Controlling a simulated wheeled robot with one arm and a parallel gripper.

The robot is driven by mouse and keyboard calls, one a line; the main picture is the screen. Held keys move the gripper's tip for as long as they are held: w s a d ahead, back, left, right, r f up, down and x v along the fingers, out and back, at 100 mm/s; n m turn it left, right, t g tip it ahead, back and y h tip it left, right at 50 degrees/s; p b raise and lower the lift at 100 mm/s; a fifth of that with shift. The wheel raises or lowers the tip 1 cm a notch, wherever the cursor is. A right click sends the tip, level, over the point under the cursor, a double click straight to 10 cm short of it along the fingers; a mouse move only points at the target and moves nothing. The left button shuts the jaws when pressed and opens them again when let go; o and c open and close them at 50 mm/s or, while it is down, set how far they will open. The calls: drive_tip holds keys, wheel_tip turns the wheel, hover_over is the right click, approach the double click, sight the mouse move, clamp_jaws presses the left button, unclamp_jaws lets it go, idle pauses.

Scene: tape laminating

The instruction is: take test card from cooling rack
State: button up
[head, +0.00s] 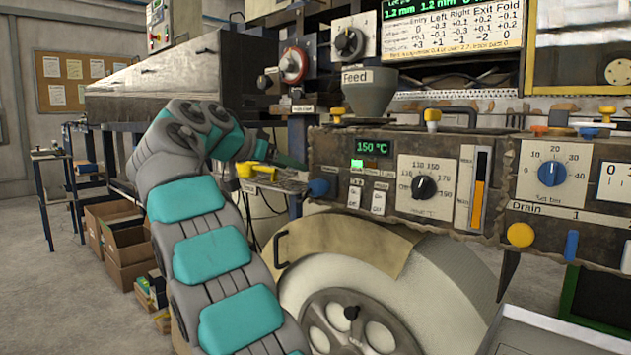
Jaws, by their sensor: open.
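My grey and turquoise arm rises from the bottom of the head view and bends over at the top. My gripper (279,158) is small and partly hidden at the arm's far end. It is open, above a narrow ledge (283,183) left of the control panel. Small yellow parts show beside it. I cannot make out a test card. I cannot tell whether the ledge is part of the cooling rack.
A control panel (340,215) with a 150 °C display and dials stands to the right, above a large pale wheel (420,300). A grey feed funnel (369,92) sits above it. Cardboard boxes (128,268) stand on the floor at left. A grey metal tray (540,335) is at bottom right.

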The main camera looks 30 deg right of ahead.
sight(300, 183)
drive_tip(key=shift+d+f, duration=0.45)
drive_tip(key=shift+d, duration=0.2)
drive_tip(key=shift+x, duration=1.6)
drive_tip(key=shift+a, duration=0.1)
drive_tip(key=shift+c, duration=0.2)
clamp_jaws()
